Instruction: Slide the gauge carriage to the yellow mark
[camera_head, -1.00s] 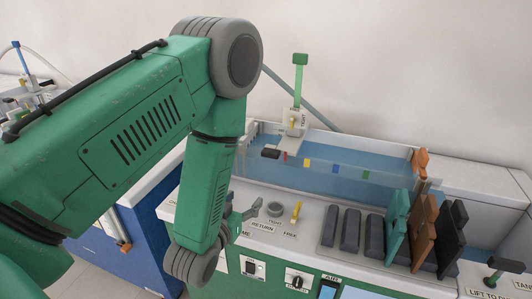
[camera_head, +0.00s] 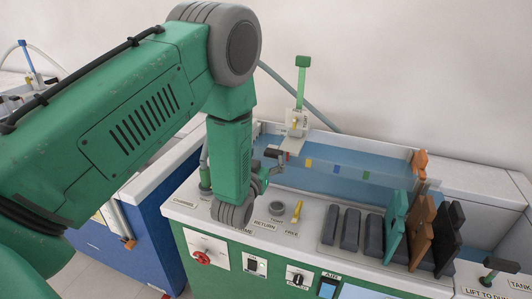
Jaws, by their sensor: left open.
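Coloured marks run along the front rail of the water tank: red (camera_head: 287,156), yellow (camera_head: 308,163), blue (camera_head: 336,169) and green (camera_head: 365,175). A small dark block (camera_head: 272,153), seemingly the gauge carriage's handle, sits at the rail's left end, just left of the red mark and short of the yellow one. My left gripper (camera_head: 268,173) is open just below this block. Its fingers are small and partly hidden by my wrist, and I cannot tell whether they touch the block. My right gripper is not in view.
A white valve block with a green lever (camera_head: 303,75) stands behind the rail. A grey round knob (camera_head: 277,212) and a yellow lever (camera_head: 297,211) are on the panel in front. Dark pads and upright paddles (camera_head: 421,232) stand to the right. An orange clip (camera_head: 419,163) is at the rail's right end.

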